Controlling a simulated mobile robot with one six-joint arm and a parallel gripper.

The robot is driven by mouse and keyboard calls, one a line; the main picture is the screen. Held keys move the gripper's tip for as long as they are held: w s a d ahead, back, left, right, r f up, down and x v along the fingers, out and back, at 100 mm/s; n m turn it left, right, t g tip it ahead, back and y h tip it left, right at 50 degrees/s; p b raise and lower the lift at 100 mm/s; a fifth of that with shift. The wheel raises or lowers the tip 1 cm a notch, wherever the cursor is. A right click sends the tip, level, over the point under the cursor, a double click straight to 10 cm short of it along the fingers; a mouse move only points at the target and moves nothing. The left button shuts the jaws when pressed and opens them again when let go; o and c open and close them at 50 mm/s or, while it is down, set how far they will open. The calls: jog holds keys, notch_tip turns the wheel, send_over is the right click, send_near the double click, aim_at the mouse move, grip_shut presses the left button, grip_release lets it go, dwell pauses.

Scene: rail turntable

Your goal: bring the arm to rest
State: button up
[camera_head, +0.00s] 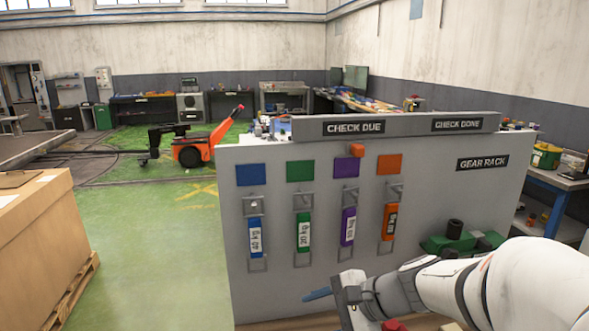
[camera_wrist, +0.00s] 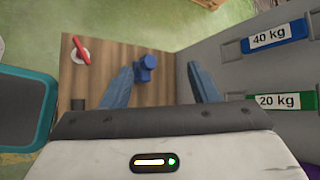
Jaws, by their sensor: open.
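My arm (camera_head: 520,285) reaches in from the lower right of the head view. My gripper (camera_head: 318,294) is low in front of the grey panel (camera_head: 450,210), its blue fingers partly showing. In the wrist view my gripper (camera_wrist: 166,76) is open, with its two blue fingers wide apart and nothing held between them. A small blue object (camera_wrist: 147,64) shows beside the left finger, over a wooden surface (camera_wrist: 112,55); I cannot tell how far below the fingers it is.
The panel carries blue (camera_head: 256,238), green (camera_head: 304,231), purple (camera_head: 348,227) and orange (camera_head: 389,221) labelled blocks. A red-handled item (camera_wrist: 81,49) is on the wood. A teal-edged object (camera_wrist: 46,110) is at left. A large box (camera_head: 35,235) stands left; green floor (camera_head: 150,260) is clear.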

jog(key=s+d+f+n+g+h, duration=0.1)
jog(key=s+d+n+h, duration=0.8)
jog(key=n, duration=0.3)
jog(key=shift+s+d+f+n+h, duration=0.35)
jog(key=shift+s+d, duration=0.2)
jog(key=shift+d, duration=0.2)
jog(key=shift+c, duration=0.4)
